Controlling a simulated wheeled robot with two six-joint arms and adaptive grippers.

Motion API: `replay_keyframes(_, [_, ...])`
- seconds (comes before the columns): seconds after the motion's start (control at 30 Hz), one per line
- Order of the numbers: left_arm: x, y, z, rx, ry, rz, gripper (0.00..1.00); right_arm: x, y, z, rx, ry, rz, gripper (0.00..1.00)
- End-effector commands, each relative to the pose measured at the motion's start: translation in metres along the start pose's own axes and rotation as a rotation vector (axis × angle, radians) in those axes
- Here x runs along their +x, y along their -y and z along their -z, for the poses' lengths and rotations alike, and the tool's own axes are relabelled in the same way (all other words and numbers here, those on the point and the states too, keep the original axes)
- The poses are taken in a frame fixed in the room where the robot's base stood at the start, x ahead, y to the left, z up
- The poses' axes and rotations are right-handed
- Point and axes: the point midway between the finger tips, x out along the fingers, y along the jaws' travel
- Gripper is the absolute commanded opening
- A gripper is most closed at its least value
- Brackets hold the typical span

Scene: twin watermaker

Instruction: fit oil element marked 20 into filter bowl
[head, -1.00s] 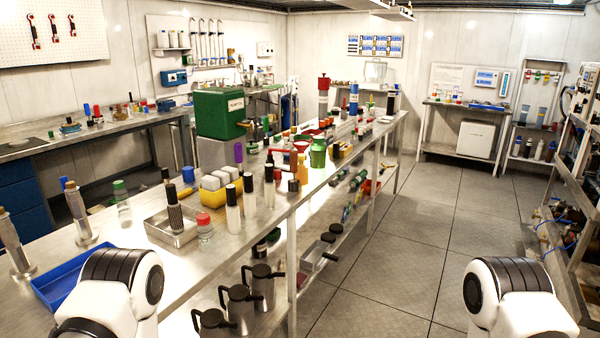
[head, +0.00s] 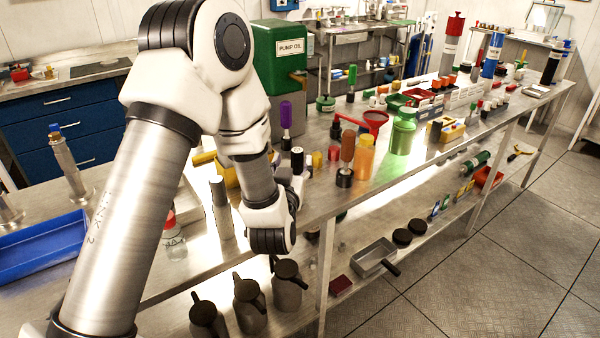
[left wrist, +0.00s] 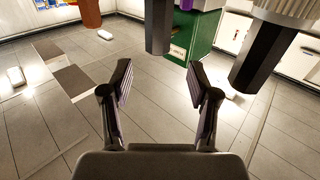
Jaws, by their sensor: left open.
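My left gripper (left wrist: 162,85) is open and empty in the left wrist view, its two dark fingers apart. In the head view its wrist (head: 268,238) is bent down at the bench's front edge; the fingers are mostly hidden. The wrist view looks inverted, with dark cylinder ends (left wrist: 157,28) (left wrist: 258,58) beyond the fingers, not between them. I cannot read a 20 on any element, nor tell which thing is the filter bowl. An orange cylinder (head: 363,158) and a green container (head: 403,131) stand right of the wrist. My right gripper is not in view.
The green pump oil box (head: 279,60) stands behind my arm. A blue tray (head: 40,245) lies at the left. Dark jugs (head: 288,285) sit on the lower shelf.

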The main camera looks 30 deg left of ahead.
Motion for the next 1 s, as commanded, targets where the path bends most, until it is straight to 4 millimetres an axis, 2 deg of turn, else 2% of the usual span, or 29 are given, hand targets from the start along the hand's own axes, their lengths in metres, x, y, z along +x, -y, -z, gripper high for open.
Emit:
replay_keyframes(0.33, [0.056, -0.002, -0.002, 0.002, 0.005, -0.001, 0.60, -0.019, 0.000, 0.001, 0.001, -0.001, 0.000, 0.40])
replay_keyframes(0.43, [0.063, -0.002, -0.003, 0.002, 0.006, -0.002, 0.60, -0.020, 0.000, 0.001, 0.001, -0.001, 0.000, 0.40])
replay_keyframes(0.6, [0.064, -0.002, -0.005, 0.002, 0.007, -0.003, 0.60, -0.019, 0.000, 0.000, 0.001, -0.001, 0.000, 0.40])
replay_keyframes(0.63, [0.064, -0.002, -0.005, 0.002, 0.007, -0.003, 0.53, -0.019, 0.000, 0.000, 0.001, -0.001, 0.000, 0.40])
replay_keyframes(0.7, [0.064, -0.002, -0.005, 0.002, 0.007, -0.003, 0.29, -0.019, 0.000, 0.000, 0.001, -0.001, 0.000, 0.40])
replay_keyframes(0.77, [0.064, -0.002, -0.005, 0.002, 0.007, -0.003, 0.07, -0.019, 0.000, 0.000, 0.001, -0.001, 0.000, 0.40])
replay_keyframes(0.8, [0.063, -0.002, -0.005, 0.002, 0.008, -0.003, 0.00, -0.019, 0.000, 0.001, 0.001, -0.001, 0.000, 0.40])
replay_keyframes(1.0, [0.063, -0.002, -0.005, 0.003, 0.008, -0.003, 0.00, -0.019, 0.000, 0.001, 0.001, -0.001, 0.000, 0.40])
